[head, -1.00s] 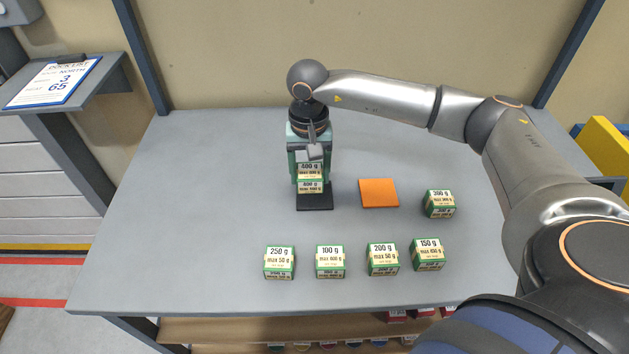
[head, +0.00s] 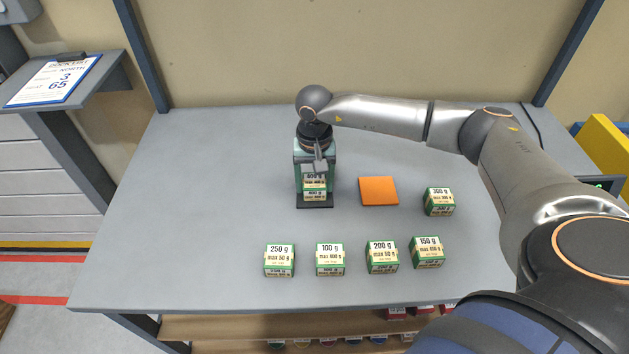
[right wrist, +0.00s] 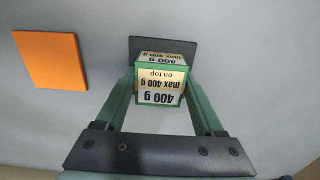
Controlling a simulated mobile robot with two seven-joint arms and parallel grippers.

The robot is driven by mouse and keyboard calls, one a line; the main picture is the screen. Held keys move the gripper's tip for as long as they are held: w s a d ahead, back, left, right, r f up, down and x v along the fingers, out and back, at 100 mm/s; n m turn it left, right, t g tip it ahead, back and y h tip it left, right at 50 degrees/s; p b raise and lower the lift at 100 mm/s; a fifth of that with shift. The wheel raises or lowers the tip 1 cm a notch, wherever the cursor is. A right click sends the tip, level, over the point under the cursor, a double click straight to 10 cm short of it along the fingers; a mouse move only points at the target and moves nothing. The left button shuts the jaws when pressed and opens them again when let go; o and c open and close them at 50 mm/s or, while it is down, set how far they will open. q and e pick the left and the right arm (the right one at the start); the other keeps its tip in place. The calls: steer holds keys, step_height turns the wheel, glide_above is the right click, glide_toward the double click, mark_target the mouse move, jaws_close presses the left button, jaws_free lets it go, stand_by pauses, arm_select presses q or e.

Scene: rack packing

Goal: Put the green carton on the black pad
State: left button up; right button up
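A green carton (head: 315,190) with cream labels reading 400 g is between the fingers of my right gripper (head: 315,176). In the right wrist view, the green fingers of the gripper (right wrist: 160,85) close on both sides of this carton (right wrist: 160,83). The black pad (head: 315,205) lies flat on the table under the carton; its front edge shows in the head view, and its far part (right wrist: 188,48) shows in the right wrist view. The carton looks upright and over the pad, but I cannot tell whether it touches it. My left gripper is not in view.
An orange pad (head: 378,191) lies bare to the right. Another green carton, marked 300 g (head: 439,201), stands farther right. Several more green cartons, such as the 250 g one (head: 279,260), line the front. The left of the grey table (head: 190,210) is clear.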

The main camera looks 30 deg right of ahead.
mark_target(314, 181)
steer(key=o, duration=0.4)
steer(key=shift+r, duration=0.15)
step_height(314, 181, up, 12)
steer(key=shift+r, duration=0.1)
stand_by(0.3)
